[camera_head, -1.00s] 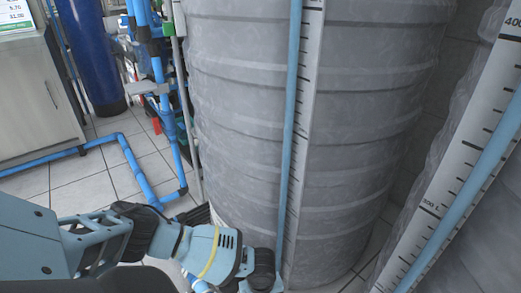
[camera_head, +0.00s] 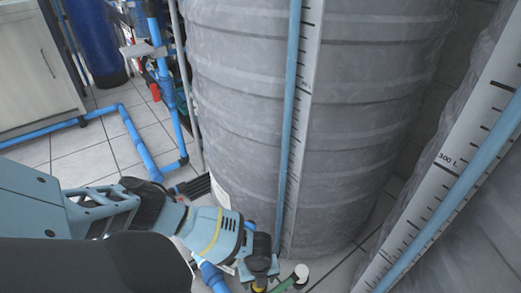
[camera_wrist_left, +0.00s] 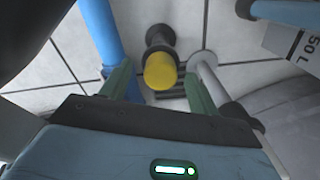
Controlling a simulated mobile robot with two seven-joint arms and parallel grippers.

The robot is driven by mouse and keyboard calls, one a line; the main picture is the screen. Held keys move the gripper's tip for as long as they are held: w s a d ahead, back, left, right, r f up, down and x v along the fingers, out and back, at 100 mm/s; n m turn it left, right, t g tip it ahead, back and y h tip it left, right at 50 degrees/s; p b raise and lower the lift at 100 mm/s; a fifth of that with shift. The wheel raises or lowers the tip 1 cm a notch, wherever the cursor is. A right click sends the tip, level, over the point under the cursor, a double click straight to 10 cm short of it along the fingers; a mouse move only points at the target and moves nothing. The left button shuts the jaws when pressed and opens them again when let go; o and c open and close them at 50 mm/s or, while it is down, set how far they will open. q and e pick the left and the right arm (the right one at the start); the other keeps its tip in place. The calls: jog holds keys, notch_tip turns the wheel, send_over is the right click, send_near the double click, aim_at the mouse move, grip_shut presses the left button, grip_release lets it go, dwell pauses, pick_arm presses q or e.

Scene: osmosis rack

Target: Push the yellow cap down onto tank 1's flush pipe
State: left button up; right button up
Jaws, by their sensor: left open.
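The yellow cap (camera_wrist_left: 160,72) shows in the left wrist view at the near end of a dark pipe fitting (camera_wrist_left: 160,38) above the tiled floor. How far it is seated cannot be told. My left gripper (camera_wrist_left: 157,76) is open, with one green finger on each side of the cap and gaps visible between. In the head view my left gripper (camera_head: 270,279) is low beside the foot of the large grey tank (camera_head: 245,110), and a bit of yellow shows by it. My right gripper is not in view.
A blue pipe (camera_wrist_left: 100,35) runs left of the fitting, and a pale pipe with a round white flange (camera_wrist_left: 203,60) stands to its right. A second tank with a scale strip (camera_head: 440,170) is at the right. Open tiles (camera_head: 85,165) lie at the left.

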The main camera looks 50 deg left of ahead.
pick_arm(q)
jog(key=c, duration=1)
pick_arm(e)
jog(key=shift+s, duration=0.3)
pick_arm(q)
jog(key=shift+r, duration=0.1)
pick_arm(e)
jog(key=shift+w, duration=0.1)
